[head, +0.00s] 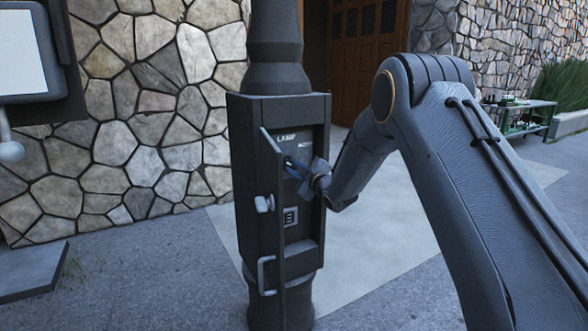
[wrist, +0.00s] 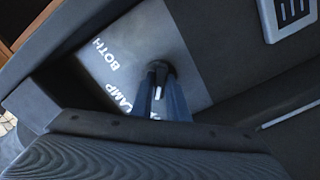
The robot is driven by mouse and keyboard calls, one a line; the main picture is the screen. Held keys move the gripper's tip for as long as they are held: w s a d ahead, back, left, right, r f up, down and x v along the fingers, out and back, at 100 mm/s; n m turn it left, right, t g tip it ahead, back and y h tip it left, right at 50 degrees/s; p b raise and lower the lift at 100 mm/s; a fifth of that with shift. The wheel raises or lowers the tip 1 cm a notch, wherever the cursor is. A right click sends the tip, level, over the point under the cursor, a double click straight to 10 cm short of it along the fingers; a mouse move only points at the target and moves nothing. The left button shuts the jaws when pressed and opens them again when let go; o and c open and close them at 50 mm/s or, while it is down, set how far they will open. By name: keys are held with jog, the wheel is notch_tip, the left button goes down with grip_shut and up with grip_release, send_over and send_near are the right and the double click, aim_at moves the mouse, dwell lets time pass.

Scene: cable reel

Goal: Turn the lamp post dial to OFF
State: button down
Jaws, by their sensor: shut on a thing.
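The dark lamp post (head: 290,60) stands in the middle of the head view, its box door (head: 272,190) open. Inside is a grey panel (wrist: 180,45) with white lettering; BOTH and part of LAMP are readable in the wrist view. My gripper (head: 297,170) reaches into the box from the right. In the wrist view, my gripper (wrist: 163,82) is shut on the small dark dial (wrist: 160,67), with a blue finger on each side. A white mark on the dial points toward the picture's bottom, at lettering mostly hidden by my gripper. OFF is not readable.
The open door's edge stands close to the left of my gripper. A vented plate (head: 290,216) sits lower in the box, and also shows in the wrist view (wrist: 290,15). A stone wall (head: 150,100) and wooden door (head: 367,45) are behind. A green-framed table (head: 525,105) is far right.

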jog(key=c, duration=1.7)
grip_release()
jog(key=shift+v, duration=3.9)
